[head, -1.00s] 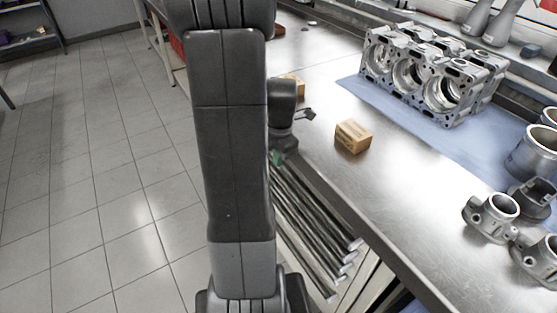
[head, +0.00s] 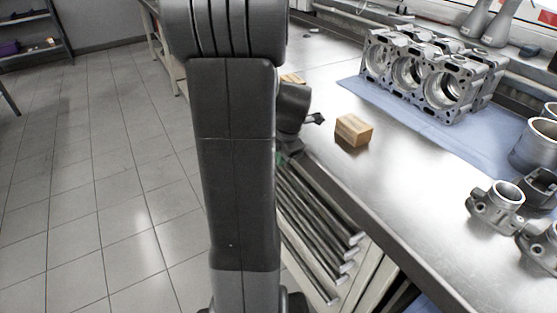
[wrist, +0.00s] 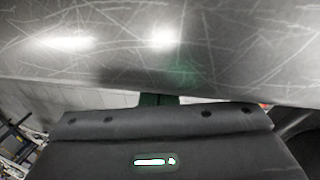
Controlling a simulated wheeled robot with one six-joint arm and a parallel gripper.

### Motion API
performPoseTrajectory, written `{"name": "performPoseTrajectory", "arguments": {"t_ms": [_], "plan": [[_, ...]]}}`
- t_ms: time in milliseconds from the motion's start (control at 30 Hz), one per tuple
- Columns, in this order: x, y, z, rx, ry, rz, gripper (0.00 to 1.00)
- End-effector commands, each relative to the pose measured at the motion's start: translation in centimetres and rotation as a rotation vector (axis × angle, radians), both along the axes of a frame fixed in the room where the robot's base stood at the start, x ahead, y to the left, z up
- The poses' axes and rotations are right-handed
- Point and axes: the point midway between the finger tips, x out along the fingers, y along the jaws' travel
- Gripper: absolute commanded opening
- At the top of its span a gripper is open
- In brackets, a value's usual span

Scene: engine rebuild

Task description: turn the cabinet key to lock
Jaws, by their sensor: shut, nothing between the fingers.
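The cabinet (head: 322,240) stands under the front edge of the bench, with several long drawer handles on its face. I cannot make out its key or lock; my arm covers part of the cabinet. My gripper is mostly hidden behind my arm in the head view, close to the bench's front edge above the drawers. In the wrist view my gripper (wrist: 158,99) is shut and empty, its small dark green tips against a scratched metal surface (wrist: 230,45) that fills the top. I cannot tell whether they touch it.
A cardboard box (head: 353,131) sits on the steel bench (head: 390,185), with another partly hidden box (head: 292,79) further back. An engine block (head: 435,75) rests on a blue mat (head: 400,105). Metal castings (head: 497,207) stand at right. The tiled floor (head: 100,190) at left is clear.

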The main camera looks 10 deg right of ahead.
Motion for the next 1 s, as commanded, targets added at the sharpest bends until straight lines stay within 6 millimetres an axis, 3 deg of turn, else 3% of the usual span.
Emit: {"name": "performPoseTrajectory", "arguments": {"t_ms": [567, 1000], "plan": [[-0.9, -0.4, -1.9, -0.001, 0.000, 0.000, 0.00], [-1.0, -0.4, -1.9, 0.000, 0.001, 0.000, 0.00]]}}
